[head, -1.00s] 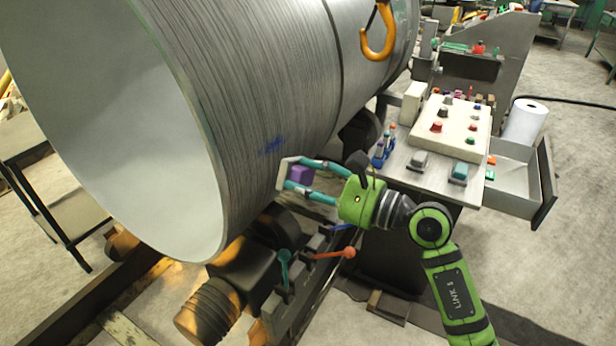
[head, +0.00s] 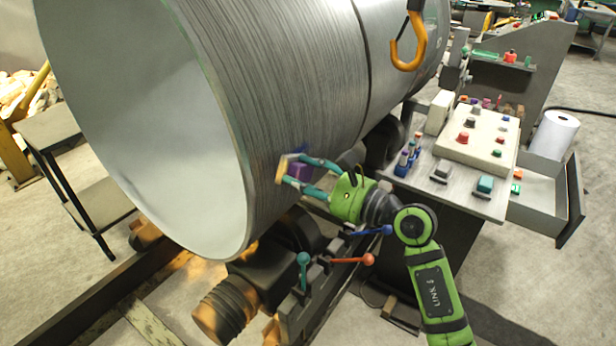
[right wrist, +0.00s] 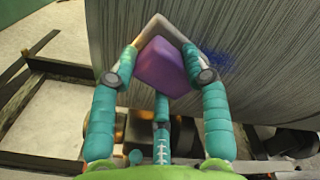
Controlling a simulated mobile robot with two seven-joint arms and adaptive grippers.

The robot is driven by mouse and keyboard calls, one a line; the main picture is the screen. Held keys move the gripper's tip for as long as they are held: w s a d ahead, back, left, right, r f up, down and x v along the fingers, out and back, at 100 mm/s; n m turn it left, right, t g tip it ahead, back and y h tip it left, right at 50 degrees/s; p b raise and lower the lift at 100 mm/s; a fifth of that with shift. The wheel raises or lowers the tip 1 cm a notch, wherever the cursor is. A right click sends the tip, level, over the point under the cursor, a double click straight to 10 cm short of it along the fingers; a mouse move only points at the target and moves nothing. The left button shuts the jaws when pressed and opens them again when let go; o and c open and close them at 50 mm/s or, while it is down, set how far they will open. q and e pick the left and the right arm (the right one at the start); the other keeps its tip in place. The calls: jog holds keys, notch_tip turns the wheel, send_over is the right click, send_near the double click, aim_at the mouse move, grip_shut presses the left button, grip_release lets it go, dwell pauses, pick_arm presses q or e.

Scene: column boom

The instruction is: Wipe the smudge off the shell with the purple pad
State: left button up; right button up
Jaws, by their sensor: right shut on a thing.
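The shell (head: 300,95) is a big grey metal cylinder lying on its side, its open end facing left. A blue smudge (right wrist: 212,62) is on its side wall, just right of the purple pad (right wrist: 163,66) in the right wrist view. In the head view the smudge (head: 301,149) is largely covered by my gripper. My right gripper (head: 286,168) is shut on the purple pad (head: 299,171), which sits between its teal fingers close to the shell's lower side. I cannot tell whether the pad touches the shell. My left gripper is not in view.
A yellow hook (head: 408,52) hangs in front of the shell. A control desk (head: 472,195) with buttons and an open drawer (head: 545,200) stands right of my arm. Levers with red (head: 368,259) and teal knobs (head: 303,258) rise below the gripper. A dark roller stand supports the shell.

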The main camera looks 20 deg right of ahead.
jog(key=shift+x, duration=0.9)
dwell(0.4)
